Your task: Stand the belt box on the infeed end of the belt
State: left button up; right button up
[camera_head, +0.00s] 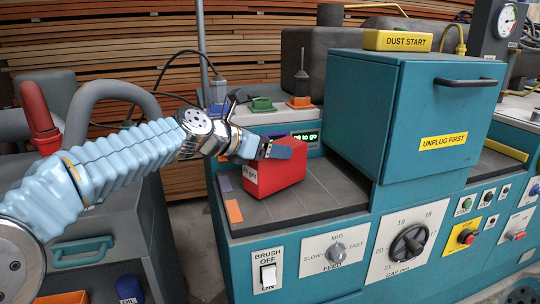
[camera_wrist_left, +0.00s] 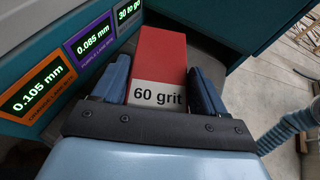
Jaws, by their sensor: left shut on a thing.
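The belt box is a red block (camera_head: 278,174) with a white "60 grit" label, which also shows in the wrist view (camera_wrist_left: 160,62). It is upright over the left end of the dark belt (camera_head: 325,192), left of the teal machine housing. Its underside looks to be at the belt surface, but I cannot tell if it bears on it. My left gripper (camera_head: 268,150) is shut on the box; its two blue fingers (camera_wrist_left: 158,88) lie along both sides of it in the wrist view. My right gripper is not in view.
The teal sander housing (camera_head: 370,115) stands right of the box over the belt. Readout panels (camera_wrist_left: 80,62) lie left of the box in the wrist view. Green (camera_head: 262,104) and orange (camera_head: 300,102) items stand on the ledge behind. Front control knobs (camera_head: 410,243) sit below the belt.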

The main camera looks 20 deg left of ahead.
pick_arm(q)
jog(key=shift+f, duration=0.7)
jog(key=shift+r, duration=0.1)
jog(key=o, duration=1.7)
jog(key=shift+o, duration=0.2)
jog(key=v, duration=1.2)
jog(key=shift+b, duration=0.4)
jog(key=shift+a, duration=0.1)
